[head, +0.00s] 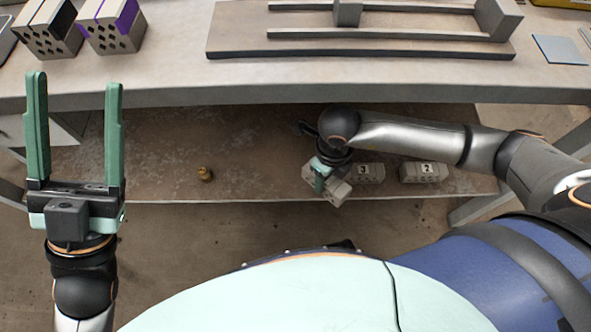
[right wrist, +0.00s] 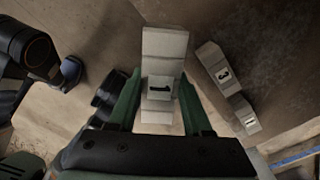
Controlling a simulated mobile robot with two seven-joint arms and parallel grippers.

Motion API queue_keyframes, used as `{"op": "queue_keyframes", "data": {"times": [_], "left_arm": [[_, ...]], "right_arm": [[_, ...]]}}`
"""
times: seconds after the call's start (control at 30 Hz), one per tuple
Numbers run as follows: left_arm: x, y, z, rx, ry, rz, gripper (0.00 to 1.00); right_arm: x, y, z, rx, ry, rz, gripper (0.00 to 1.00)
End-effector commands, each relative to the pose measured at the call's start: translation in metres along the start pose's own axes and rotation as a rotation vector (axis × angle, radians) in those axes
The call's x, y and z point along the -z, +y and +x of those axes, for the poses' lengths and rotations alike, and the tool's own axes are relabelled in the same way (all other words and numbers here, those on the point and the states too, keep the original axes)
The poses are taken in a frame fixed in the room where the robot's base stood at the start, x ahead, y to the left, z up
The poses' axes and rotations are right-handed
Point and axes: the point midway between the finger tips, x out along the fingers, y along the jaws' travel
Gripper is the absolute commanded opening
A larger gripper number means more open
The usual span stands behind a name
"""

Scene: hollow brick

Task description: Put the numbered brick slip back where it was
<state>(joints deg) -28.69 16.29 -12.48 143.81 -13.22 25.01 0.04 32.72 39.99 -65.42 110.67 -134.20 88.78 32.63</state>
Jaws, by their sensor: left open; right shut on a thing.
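My right gripper (head: 319,181) is shut on a grey brick slip (head: 336,193), low over the front edge of the lower shelf. In the right wrist view the held slip (right wrist: 163,45) lies between the green fingers and bears a pale label with a dark mark, perhaps a 1. A slip labelled 3 (head: 367,173) lies on the shelf just right of the held one, and a slip labelled 2 (head: 424,172) further right. The 3 slip also shows in the right wrist view (right wrist: 217,70). My left gripper (head: 75,85) is open and empty in front of the bench.
The lower shelf (head: 260,150) is mostly bare left of the slips, apart from a small brass object (head: 205,174). Above it, the bench top (head: 170,75) carries hollow bricks (head: 112,28) and a grey railed frame (head: 370,45). A bench leg (head: 475,208) stands at right.

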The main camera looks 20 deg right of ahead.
Motion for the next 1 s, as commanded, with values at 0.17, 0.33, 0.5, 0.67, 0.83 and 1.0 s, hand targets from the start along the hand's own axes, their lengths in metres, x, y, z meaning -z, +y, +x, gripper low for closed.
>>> {"op": "queue_keyframes", "data": {"times": [0.17,0.33,0.5,0.67,0.83,1.0], "left_arm": [[-0.014,0.009,-0.014,-0.002,-0.003,-0.025,0.67],[-0.026,0.016,-0.026,-0.004,-0.008,-0.054,0.67],[-0.033,0.02,-0.032,-0.005,-0.014,-0.074,0.67],[-0.035,0.021,-0.035,-0.005,-0.016,-0.079,0.67],[-0.045,0.028,-0.045,-0.01,-0.019,-0.078,0.67],[-0.05,0.032,-0.049,-0.019,-0.027,-0.069,0.67]], "right_arm": [[-0.047,-0.002,0.024,0.0,-0.005,0.001,0.0],[-0.074,-0.003,0.056,-0.001,-0.002,0.0,0.0],[-0.09,-0.004,0.073,0.0,-0.003,0.0,0.0],[-0.096,-0.005,0.078,0.0,-0.003,-0.002,0.0],[-0.098,-0.005,0.102,-0.001,0.0,0.0,0.0],[-0.099,-0.005,0.112,0.0,-0.004,-0.001,0.0]]}}
